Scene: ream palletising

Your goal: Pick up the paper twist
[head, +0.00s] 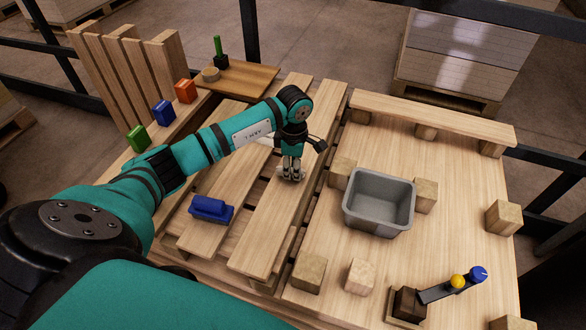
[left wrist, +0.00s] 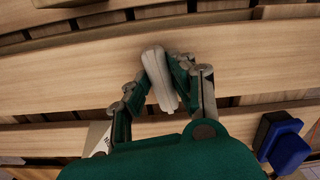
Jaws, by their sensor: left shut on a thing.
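The paper twist (left wrist: 158,72) is a pale grey-white, elongated piece in the left wrist view, lying between the fingers of my left gripper (left wrist: 160,88). In the head view my left gripper (head: 291,174) points down over a pallet slat (head: 275,222), and only a little of the pale twist shows around its fingertips. The gripper is shut on the twist. The twist is at or just above the slat; I cannot tell whether it touches the wood. My right gripper is not in view.
A grey bin (head: 379,203) stands right of the gripper among wooden blocks. A blue object (head: 211,209) lies on the slats at left. Green (head: 138,138), blue (head: 162,112) and orange (head: 185,91) items stand behind. A lever with a yellow ball (head: 457,281) is front right.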

